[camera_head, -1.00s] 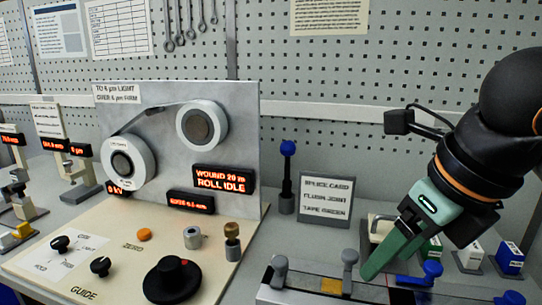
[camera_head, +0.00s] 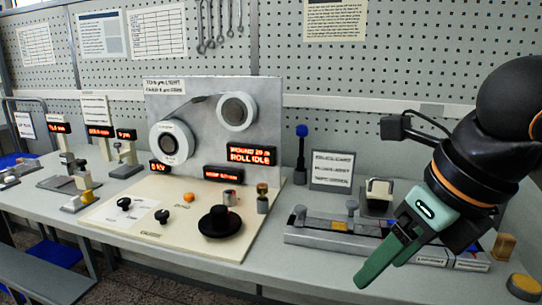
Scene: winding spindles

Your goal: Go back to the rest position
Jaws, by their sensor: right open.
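My right gripper (camera_head: 380,262) comes in from the right edge, its green fingers pointing down and left. It is open, and I see nothing held in it. It hangs in front of the grey splicing fixture (camera_head: 330,237) near the front edge of the bench and hides part of that fixture. My left gripper does not show in this view.
The winding panel (camera_head: 215,130) stands at the back with two rolls and lit red displays. A black knob (camera_head: 219,223) sits on its cream base. A blue-topped post (camera_head: 301,152) and a framed card (camera_head: 332,171) stand behind the fixture. The bench's front strip (camera_head: 285,272) is clear.

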